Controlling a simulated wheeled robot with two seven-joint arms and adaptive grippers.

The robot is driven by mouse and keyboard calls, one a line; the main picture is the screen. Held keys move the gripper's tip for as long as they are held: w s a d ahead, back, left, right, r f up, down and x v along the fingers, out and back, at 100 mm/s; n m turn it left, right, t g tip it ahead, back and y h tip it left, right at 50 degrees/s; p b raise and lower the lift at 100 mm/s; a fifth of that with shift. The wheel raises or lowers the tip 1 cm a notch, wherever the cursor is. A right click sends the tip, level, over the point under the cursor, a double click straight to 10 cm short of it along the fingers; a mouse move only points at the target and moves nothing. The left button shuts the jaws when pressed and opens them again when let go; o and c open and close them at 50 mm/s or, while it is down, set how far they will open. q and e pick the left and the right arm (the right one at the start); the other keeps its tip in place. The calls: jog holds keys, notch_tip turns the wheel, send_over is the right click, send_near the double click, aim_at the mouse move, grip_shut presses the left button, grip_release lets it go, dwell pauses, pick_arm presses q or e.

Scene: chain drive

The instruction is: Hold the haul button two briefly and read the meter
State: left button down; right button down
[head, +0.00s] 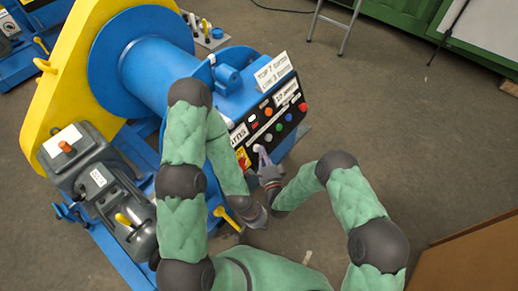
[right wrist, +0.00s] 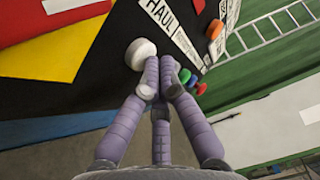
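The black control panel (head: 283,108) sits on the blue winch and carries several coloured buttons and white labels. In the right wrist view a round white button (right wrist: 140,53) sits on it near a label reading "HAUL" (right wrist: 172,22). My right gripper (head: 261,155) is at the panel's lower left edge. In the right wrist view its purple fingers (right wrist: 158,72) are drawn together, empty, with the tips right beside the white button; I cannot tell whether they touch it. My left gripper (head: 257,217) hangs low in front of the winch, its fingers unclear. I cannot make out a meter.
The blue winch drum (head: 155,70) and yellow chain guard (head: 70,75) stand left, with a grey motor (head: 120,205) in front. A lettered white placard (head: 273,70) tops the panel. Green, blue and red buttons lie just beyond my right fingers.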

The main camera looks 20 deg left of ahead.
dwell(0.7)
jog(key=shift+s+d+r+p, duration=0.25)
jog(key=shift+d+r+p, duration=0.15)
jog(key=shift+d, duration=0.35)
jog(key=d, duration=0.1)
jog(key=s+d+r+p, duration=0.1)
jog(key=d+r, duration=0.1)
jog(key=d, duration=0.1)
jog(key=shift+s+d+r+p, duration=0.1)
jog(key=shift+s+p, duration=0.2)
jog(key=shift+p, duration=0.05)
dwell(0.5)
